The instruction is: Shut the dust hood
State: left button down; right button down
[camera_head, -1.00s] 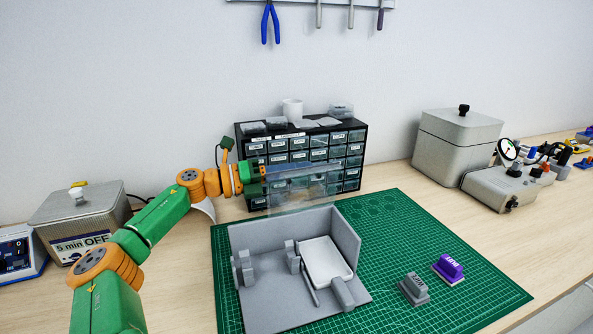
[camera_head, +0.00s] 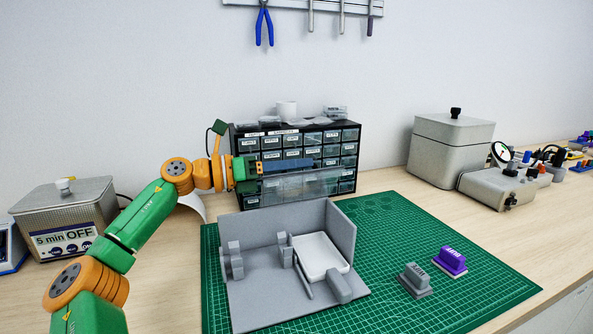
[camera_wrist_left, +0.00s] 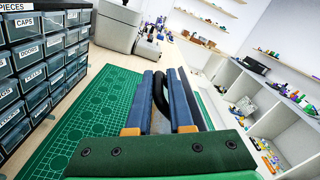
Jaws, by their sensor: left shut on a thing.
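The dust hood is a see-through panel (camera_head: 318,186) behind the back wall of the grey fixture (camera_head: 268,291), raised off the fixture, which is open on top. Its edges are faint against the drawers. My left gripper (camera_head: 312,162) is above the back of the fixture, its blue fingers pointing right. In the left wrist view the fingers are shut on a dark curved handle (camera_wrist_left: 160,95), which looks like the hood's handle. The clear panel itself is hard to make out there. My right gripper is not in view.
A drawer cabinet (camera_head: 350,160) stands close behind the left gripper. The fixture sits on a green cutting mat (camera_head: 395,228) and holds a white tray (camera_head: 318,257). A grey stamp-like block (camera_head: 414,281) and a purple one (camera_head: 450,260) stand right of it. An ultrasonic-type bath (camera_head: 65,215) stands left.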

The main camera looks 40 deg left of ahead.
pick_arm(q)
jog(key=c, duration=1.2)
grip_release()
jog(key=o, duration=0.3)
jog(key=shift+w+a+f, duration=0.15)
jog(key=shift+a, duration=0.25)
jog(key=shift+d, duration=0.15)
